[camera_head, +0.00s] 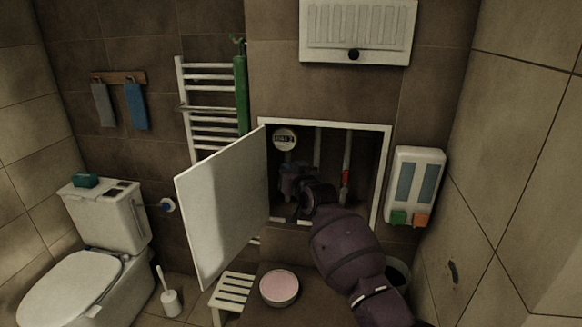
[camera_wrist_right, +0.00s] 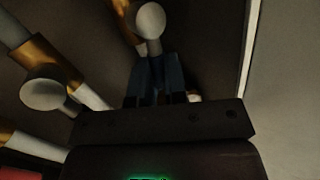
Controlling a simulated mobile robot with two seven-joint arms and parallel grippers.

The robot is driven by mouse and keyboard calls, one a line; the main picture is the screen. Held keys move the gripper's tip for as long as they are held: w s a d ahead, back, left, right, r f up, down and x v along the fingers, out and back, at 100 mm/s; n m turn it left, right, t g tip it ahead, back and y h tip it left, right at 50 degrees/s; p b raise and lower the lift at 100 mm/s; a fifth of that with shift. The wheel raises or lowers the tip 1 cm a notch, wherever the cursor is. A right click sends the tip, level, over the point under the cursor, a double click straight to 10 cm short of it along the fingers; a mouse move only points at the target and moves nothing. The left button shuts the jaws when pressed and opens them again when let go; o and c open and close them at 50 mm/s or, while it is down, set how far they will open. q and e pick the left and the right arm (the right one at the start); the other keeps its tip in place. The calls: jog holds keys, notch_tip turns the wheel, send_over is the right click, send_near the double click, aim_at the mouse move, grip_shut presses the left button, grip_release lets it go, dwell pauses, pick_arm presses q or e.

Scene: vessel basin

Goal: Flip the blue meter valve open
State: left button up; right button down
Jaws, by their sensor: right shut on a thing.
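My right gripper (camera_head: 298,203) reaches into the open wall cabinet (camera_head: 384,170), low on its left side, below the round white meter (camera_head: 284,139). In the right wrist view, my gripper (camera_wrist_right: 153,68) shows as two close dark-blue shapes, shut, with their tips at a grey rounded fitting (camera_wrist_right: 150,20) on a brass pipe joint. I cannot clearly tell the blue meter valve's handle from the fingers, and its angle is hidden. A red handle (camera_head: 345,177) sits on the pipe to the right. My left gripper is not in view.
The white cabinet door (camera_head: 222,205) stands swung open to the left of my arm. A soap dispenser (camera_head: 415,190) hangs to the right. A stool (camera_head: 233,290) and a pink-topped round container (camera_head: 279,287) are below. A second fitting (camera_wrist_right: 45,93) is close on the left.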

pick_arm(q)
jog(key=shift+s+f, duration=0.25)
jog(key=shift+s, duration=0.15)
pick_arm(e)
jog(key=shift+w+a+r+n+g+h, duration=0.1)
jog(key=shift+a+n+g+h, duration=0.45)
jog(key=shift+n, duration=0.25)
jog(key=shift+d, duration=0.1)
jog(key=c, duration=1.2)
grip_release()
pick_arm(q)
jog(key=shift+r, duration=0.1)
pick_arm(e)
jog(key=shift+o, duration=0.2)
pick_arm(q)
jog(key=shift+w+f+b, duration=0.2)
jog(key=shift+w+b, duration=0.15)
jog(key=shift+b, duration=0.4)
pick_arm(e)
jog(key=v, duration=1.1)
